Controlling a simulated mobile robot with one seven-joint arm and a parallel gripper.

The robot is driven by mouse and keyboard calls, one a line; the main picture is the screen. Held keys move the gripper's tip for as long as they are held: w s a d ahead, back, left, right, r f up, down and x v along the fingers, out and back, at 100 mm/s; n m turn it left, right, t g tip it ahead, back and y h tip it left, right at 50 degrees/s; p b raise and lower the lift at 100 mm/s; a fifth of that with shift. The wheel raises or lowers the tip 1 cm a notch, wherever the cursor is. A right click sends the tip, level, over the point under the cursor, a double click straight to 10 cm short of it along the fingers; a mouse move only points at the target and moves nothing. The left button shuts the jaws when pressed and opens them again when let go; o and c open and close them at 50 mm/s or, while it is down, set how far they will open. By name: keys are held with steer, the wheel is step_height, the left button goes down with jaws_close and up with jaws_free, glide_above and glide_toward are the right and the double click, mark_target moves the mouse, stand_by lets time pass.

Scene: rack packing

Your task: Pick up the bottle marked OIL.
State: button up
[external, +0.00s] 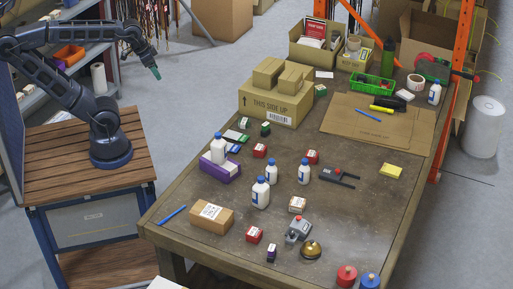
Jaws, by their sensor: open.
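A further bottle (434,93) stands at the far right. My gripper (156,73) is open, empty and well away from the table, above the floor at upper left.
Small red boxes (254,235), a brown carton (211,217), a brass bell (311,249) and a grey device (299,229) crowd the front. Stacked cartons (275,102) and a green crate (373,86) stand at the back. Flat cardboard (370,122) lies behind a clearer middle-right patch.

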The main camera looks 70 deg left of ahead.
steer(key=shift+c, duration=0.9)
steer(key=m+g+h, duration=0.2)
steer(key=m+h, duration=0.1)
steer(key=m, duration=0.7)
glide_above(307, 165)
steer(key=s+a, duration=0.3)
steer(key=a, duration=0.1)
step_height(307, 165, down, 26)
steer(key=shift+w+d+x, duration=0.15)
steer(key=shift+d+x, duration=0.05)
steer(key=shift+x, duration=2.6)
steer(key=shift+w+d+x, duration=0.15)
steer(key=shift+x, duration=2.65)
steer(key=shift+r, duration=0.2)
